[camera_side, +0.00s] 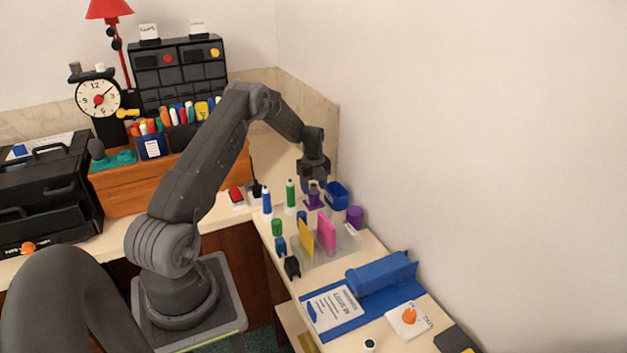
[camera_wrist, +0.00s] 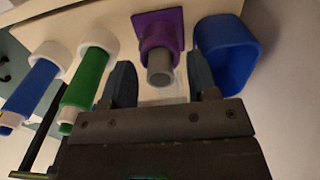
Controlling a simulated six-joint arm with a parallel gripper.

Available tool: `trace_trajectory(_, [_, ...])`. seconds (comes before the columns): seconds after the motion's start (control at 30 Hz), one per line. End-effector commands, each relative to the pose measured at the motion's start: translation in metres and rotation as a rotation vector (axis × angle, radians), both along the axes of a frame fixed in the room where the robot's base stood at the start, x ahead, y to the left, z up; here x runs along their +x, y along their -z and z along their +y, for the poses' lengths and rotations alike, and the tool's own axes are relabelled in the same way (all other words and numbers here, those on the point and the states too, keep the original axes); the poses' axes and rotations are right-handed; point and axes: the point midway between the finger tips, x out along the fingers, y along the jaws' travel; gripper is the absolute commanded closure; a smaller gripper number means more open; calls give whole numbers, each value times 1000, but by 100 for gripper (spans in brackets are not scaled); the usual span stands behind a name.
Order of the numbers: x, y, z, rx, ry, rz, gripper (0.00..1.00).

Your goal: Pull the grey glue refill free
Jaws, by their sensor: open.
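The grey glue refill (camera_wrist: 160,75) is a short grey cylinder in the wrist view. It sticks out of a purple holder (camera_wrist: 158,22) with a square base, which also shows in the side view (camera_side: 314,202) under my gripper. My gripper (camera_wrist: 161,78) is open, with one dark finger on the left of the refill and one on the right. Gaps show between the fingers and the refill, so nothing is gripped. In the side view my gripper (camera_side: 314,182) points down over the holder, and the refill cannot be made out there.
A blue cup (camera_wrist: 228,58) stands close to the right finger. A green tube (camera_wrist: 86,82) and a blue tube (camera_wrist: 32,88) in white rings stand to the left. Yellow (camera_side: 306,238) and pink (camera_side: 326,231) panels and a purple cylinder (camera_side: 355,216) are nearby. The wall is close at right.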

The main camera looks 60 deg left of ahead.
Motion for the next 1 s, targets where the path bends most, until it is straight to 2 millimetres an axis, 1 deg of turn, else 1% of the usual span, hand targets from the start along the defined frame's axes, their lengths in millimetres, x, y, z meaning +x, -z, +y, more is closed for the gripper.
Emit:
trace_trajectory(0.2, [0, 0, 0, 0, 0, 0, 46])
trace_trajectory(0.23, [0, 0, 0, 0, 0, 0, 48])
trace_trajectory(0.77, [0, 0, 0, 0, 0, 0, 98])
trace_trajectory(0.8, [0, 0, 0, 0, 0, 0, 80])
trace_trajectory(1.0, [0, 0, 0, 0, 0, 0, 99])
